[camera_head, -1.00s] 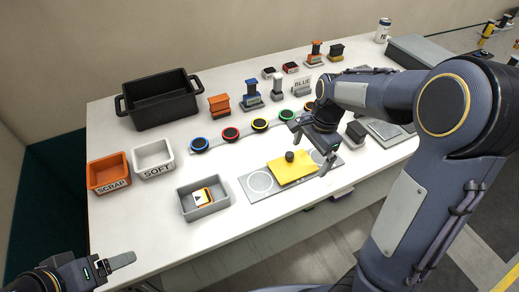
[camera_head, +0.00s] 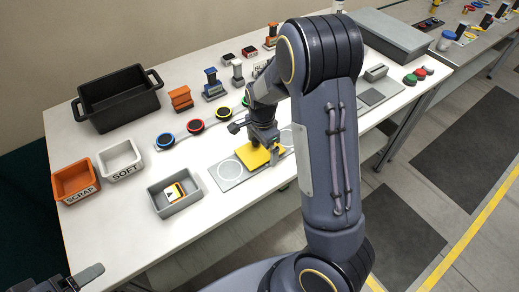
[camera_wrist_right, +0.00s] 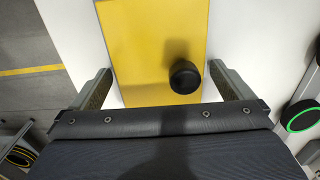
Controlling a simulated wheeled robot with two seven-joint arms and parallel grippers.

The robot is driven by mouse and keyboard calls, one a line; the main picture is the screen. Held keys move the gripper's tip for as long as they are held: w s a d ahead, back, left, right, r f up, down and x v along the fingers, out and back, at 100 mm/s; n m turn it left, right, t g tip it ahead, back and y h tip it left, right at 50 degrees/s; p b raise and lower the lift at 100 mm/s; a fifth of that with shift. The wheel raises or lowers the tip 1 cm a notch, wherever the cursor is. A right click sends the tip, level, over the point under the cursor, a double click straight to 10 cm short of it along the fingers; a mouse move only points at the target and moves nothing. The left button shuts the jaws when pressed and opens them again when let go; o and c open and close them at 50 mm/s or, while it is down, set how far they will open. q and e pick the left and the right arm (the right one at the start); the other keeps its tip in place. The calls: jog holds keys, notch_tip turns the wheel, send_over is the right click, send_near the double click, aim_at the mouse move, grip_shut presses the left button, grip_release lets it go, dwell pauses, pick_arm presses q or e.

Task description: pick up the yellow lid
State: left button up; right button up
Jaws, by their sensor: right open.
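The yellow lid (camera_head: 236,170) is a flat plate lying on a grey board (camera_head: 226,181) near the table's front edge. My right gripper (camera_head: 265,152) is over the lid and hides part of it, including its knob, in the head view. In the right wrist view the lid (camera_wrist_right: 150,45) lies between the two spread fingers (camera_wrist_right: 162,75), with its black knob (camera_wrist_right: 185,77) nearer the right finger. The fingers are open and hold nothing. My left gripper (camera_head: 85,277) is partly in view at the bottom left, away from the lid; its opening cannot be made out.
Orange SCRAP (camera_head: 66,193) and white SOFT (camera_head: 112,170) bins stand farther left. Several coloured ring discs (camera_head: 165,140) lie behind the board. A black crate (camera_head: 112,119) stands at the back.

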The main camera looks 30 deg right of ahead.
aim_at(259, 159)
jog(key=shift+c, duration=0.4)
jog(key=c, duration=0.8)
jog(key=shift+o, duration=0.2)
jog(key=shift+r, duration=0.5)
jog(key=s+a+r, duration=0.1)
jog(key=r, duration=0.1)
jog(key=s+a+r, duration=0.1)
jog(key=r, duration=0.1)
jog(key=s+r+b, duration=0.1)
jog(key=r, duration=0.2)
jog(key=shift+a, duration=0.4)
jog(key=s+a+r, duration=0.5)
jog(key=s+a, duration=0.1)
jog(key=s, duration=0.1)
jog(key=shift+s+a, duration=0.2)
jog(key=shift+s, duration=0.15)
